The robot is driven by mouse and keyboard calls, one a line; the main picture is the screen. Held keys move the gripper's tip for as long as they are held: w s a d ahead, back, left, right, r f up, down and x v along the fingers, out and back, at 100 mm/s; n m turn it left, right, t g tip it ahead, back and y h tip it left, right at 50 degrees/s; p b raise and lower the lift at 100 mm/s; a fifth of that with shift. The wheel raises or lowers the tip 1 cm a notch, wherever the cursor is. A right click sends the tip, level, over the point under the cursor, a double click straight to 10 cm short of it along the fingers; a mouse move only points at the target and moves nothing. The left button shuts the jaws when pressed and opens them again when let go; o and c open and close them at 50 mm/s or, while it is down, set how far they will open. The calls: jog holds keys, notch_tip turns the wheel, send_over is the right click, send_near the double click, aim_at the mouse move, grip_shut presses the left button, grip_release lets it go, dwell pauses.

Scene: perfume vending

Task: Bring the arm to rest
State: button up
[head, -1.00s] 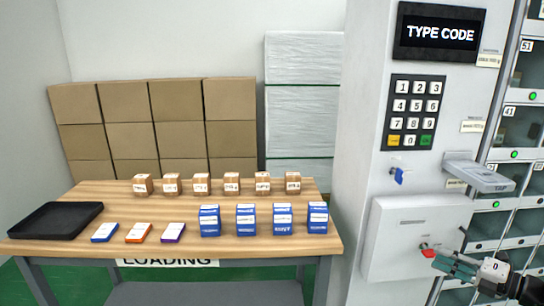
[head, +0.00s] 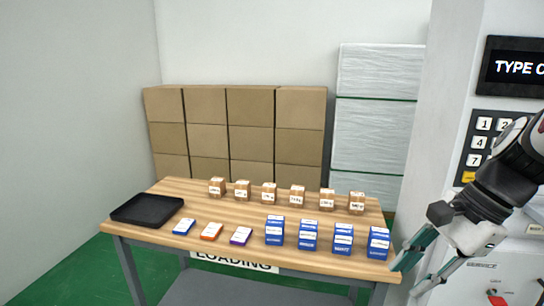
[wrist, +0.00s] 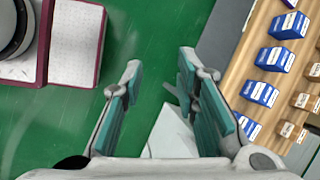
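My gripper (head: 408,278) hangs at the lower right of the head view, pointing down and left, by the front right corner of the table and in front of the vending machine. In the wrist view my gripper (wrist: 170,95) shows its two teal-padded fingers spread apart, with green floor and a pale grey shape between them. It holds nothing. My upper gripper body covers part of the machine's keypad (head: 488,135).
A wooden table (head: 215,258) carries a black tray (head: 147,209), several small brown boxes (head: 297,197), several blue boxes (head: 309,236) and flat packs (head: 206,231). Cardboard boxes (head: 251,110) and a wrapped stack (head: 378,90) stand behind. A red knob (head: 496,298) is on the machine.

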jog(key=s+a+r+n+t+h+p, duration=0.1)
jog(key=s+a+r+n+h, duration=0.1)
jog(key=s+n, duration=0.5)
jog(key=s+a+r+n+t+h+p, duration=0.1)
jog(key=s+a+r+n+h+p, duration=0.1)
jog(key=s+r+n, duration=0.2)
jog(key=shift+s+r+n+t+h, duration=0.4)
jog(key=shift+s+n, duration=1)
jog(key=shift+n, duration=0.8)
jog(key=shift+a, duration=0.1)
